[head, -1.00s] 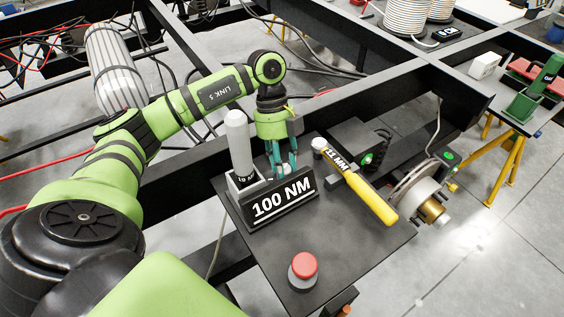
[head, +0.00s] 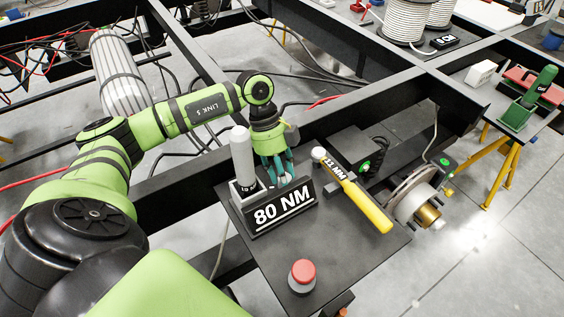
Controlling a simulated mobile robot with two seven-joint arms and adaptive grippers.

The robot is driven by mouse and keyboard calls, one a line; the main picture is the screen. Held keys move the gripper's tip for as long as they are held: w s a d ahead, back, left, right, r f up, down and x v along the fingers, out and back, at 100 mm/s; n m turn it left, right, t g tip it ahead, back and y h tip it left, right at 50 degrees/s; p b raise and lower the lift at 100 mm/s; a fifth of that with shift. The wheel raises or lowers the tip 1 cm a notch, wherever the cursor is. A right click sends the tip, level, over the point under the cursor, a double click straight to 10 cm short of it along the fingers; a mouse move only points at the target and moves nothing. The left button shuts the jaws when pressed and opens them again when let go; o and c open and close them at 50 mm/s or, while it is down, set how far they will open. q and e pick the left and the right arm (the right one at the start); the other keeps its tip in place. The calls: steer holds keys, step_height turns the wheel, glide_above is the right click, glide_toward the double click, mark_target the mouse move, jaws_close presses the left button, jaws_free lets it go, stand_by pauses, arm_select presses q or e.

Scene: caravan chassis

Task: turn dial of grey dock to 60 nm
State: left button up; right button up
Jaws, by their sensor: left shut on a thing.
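The grey dock (head: 242,221) stands at the back left of a dark shelf. Its front sign (head: 283,208) reads 80 NM. A tool with a light grey handle (head: 241,150) stands upright in the dock. My left gripper (head: 283,178) comes down from above, just behind the sign. Its teal fingers are shut on the dial (head: 286,179), a small light knob mostly hidden between the fingertips. My right gripper is not in view.
A yellow-handled 11 MM tool (head: 368,206) lies right of the dock. A red button (head: 302,272) stands at the shelf's front. A black box (head: 362,151) is behind, and a wheel hub (head: 418,205) is to the right. The shelf (head: 350,255) is clear at front right.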

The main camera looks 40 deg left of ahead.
arm_select(q)
steer(key=shift+s+d+r+n+p, duration=0.1)
steer(key=shift+r+n+p, duration=0.15)
steer(key=shift+n+p, duration=0.25)
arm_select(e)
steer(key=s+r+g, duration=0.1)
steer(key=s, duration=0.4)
arm_select(q)
steer(key=n+t+p, duration=0.2)
steer(key=n+p, duration=0.2)
steer(key=shift+s, duration=0.1)
steer(key=shift+f+n+t+p, duration=0.15)
steer(key=shift+n+t+p, duration=0.45)
steer(key=shift+n+p, duration=0.95)
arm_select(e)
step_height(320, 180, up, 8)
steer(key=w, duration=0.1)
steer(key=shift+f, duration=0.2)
arm_select(q)
steer(key=o, duration=1.1)
steer(key=shift+f, duration=0.1)
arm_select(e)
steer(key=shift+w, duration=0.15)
